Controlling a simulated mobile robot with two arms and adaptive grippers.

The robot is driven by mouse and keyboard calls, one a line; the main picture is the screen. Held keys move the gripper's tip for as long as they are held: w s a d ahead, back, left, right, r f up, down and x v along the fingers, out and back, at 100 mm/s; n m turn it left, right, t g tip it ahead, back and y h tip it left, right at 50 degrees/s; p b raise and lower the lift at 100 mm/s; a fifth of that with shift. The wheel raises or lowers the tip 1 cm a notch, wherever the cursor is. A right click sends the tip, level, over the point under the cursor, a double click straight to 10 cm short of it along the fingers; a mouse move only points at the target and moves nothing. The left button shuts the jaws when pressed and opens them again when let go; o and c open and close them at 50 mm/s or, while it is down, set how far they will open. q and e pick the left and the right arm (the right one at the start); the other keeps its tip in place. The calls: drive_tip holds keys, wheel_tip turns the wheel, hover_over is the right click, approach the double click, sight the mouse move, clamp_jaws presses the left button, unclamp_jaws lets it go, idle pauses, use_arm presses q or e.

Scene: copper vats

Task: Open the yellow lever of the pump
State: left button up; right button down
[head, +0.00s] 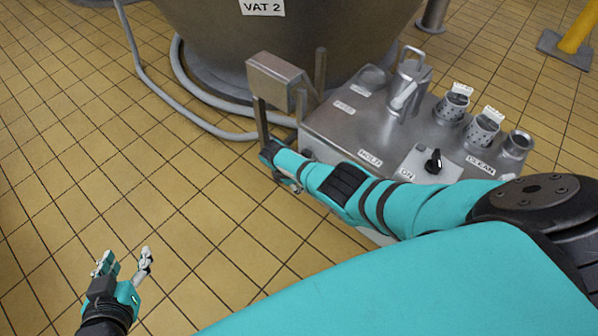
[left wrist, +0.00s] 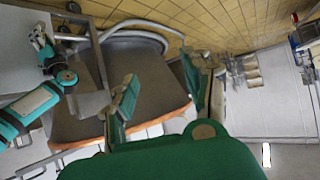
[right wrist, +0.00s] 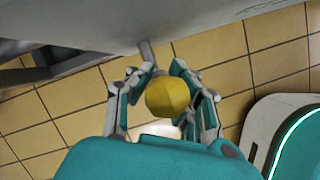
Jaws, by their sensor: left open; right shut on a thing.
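The lever's yellow knob (right wrist: 168,98) sits between the fingers of my right gripper (right wrist: 168,88) in the right wrist view. A short grey stem (right wrist: 147,52) runs from it to a grey metal body. My right gripper is shut on the knob. In the head view my right arm crosses the front of the steel pump unit (head: 330,125), and my right gripper (head: 283,170) is at its left side; the knob is hidden there. My left gripper (head: 124,256) is open and empty above the tiled floor at lower left, away from the pump. Its fingers also show in the left wrist view (left wrist: 163,88).
Vat 2 (head: 290,35) stands behind the pump, with grey hoses (head: 190,108) around its base. The pump top carries a black ON knob (head: 433,161) and perforated cups (head: 482,127). A yellow post (head: 578,28) stands at far right. The left floor is clear.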

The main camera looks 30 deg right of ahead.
drive_tip(key=shift+w+a+f+g+b, duration=0.1)
drive_tip(key=shift+w+a+g+b, duration=0.15)
drive_tip(key=shift+b, duration=0.25)
use_arm(q)
drive_tip(key=w+d+r+t+h, duration=0.1)
drive_tip(key=w+r+t, duration=0.2)
drive_tip(key=r+t, duration=0.1)
drive_tip(key=shift+w+d+r, duration=0.3)
drive_tip(key=shift+d+r, duration=0.1)
drive_tip(key=shift+r, duration=0.35)
use_arm(e)
drive_tip(key=shift+d, duration=0.1)
drive_tip(key=c, duration=1.3)
unclamp_jaws()
drive_tip(key=shift+o, duration=0.2)
drive_tip(key=v, duration=1.2)
drive_tip(key=shift+w, duration=0.15)
